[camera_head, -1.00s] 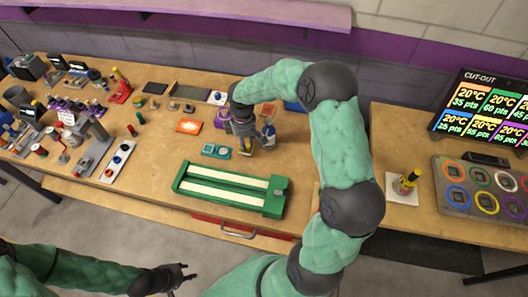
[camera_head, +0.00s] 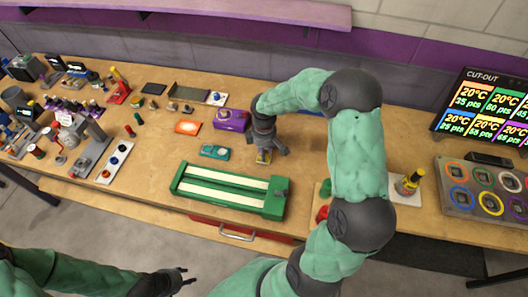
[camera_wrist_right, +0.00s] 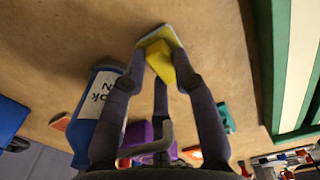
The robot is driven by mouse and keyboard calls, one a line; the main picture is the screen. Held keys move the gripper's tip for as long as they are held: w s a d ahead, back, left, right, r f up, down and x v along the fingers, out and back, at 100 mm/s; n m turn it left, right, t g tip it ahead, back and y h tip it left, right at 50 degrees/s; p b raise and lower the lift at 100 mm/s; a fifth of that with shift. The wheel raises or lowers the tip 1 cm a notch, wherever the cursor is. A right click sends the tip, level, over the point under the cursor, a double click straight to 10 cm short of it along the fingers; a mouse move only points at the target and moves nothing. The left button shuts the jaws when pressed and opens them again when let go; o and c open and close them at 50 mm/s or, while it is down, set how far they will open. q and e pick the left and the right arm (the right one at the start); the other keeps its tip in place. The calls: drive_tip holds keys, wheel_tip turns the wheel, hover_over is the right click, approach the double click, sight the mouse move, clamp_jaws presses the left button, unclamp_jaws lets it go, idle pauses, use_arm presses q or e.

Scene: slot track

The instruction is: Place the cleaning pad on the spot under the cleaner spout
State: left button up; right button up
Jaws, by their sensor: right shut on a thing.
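My right gripper (camera_head: 265,151) is shut on a yellow block with a pale flat base, which looks like the cleaning pad (camera_head: 263,158). In the right wrist view the pad (camera_wrist_right: 160,62) sits between the fingertips (camera_wrist_right: 164,66), above or at the wooden top; I cannot tell whether it touches. No spout or marked spot is clear. My left gripper (camera_head: 181,275) is open and empty in front of the bench.
A green two-lane track (camera_head: 228,205) lies in front of the right gripper. A teal device (camera_head: 215,151), a purple box (camera_head: 232,120) and an orange item (camera_head: 188,127) lie to its left. Tools crowd the far left.

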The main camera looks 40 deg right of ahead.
drive_tip(key=shift+f, duration=0.15)
drive_tip(key=o, duration=1)
wheel_tip(320, 180, up, 12)
drive_tip(key=p, duration=0.2)
drive_tip(key=shift+r+p, duration=0.2)
drive_tip(key=shift+p, duration=0.2)
